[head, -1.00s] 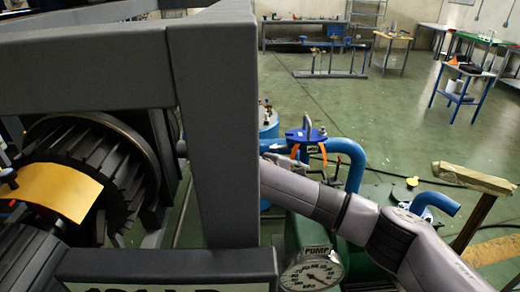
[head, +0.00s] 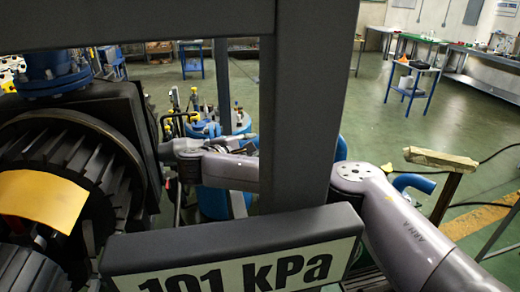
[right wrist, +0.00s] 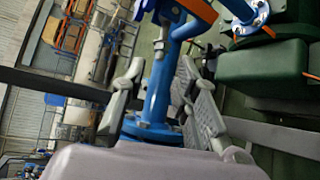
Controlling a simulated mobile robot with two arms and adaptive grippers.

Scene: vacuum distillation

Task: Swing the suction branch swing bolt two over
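I cannot pick out suction branch swing bolt two for certain. A blue vessel (head: 212,198) stands behind the grey post in the head view, with small upright fittings (head: 195,98) around its top. My right arm reaches behind the post, and my right gripper (head: 172,150) is beside the vessel, small and partly hidden. In the right wrist view my right gripper (right wrist: 161,70) has its two grey fingers apart. A blue pipe with a flange (right wrist: 158,100) shows in the gap between them; I cannot tell whether they touch it. My left gripper is not in view.
A thick grey post (head: 300,110) and a "101 kPa" sign (head: 235,255) block much of the near view. A dark finned machine (head: 70,160) is at left. A wooden-topped stand (head: 440,160) is at right. Green floor (head: 390,130) is open behind.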

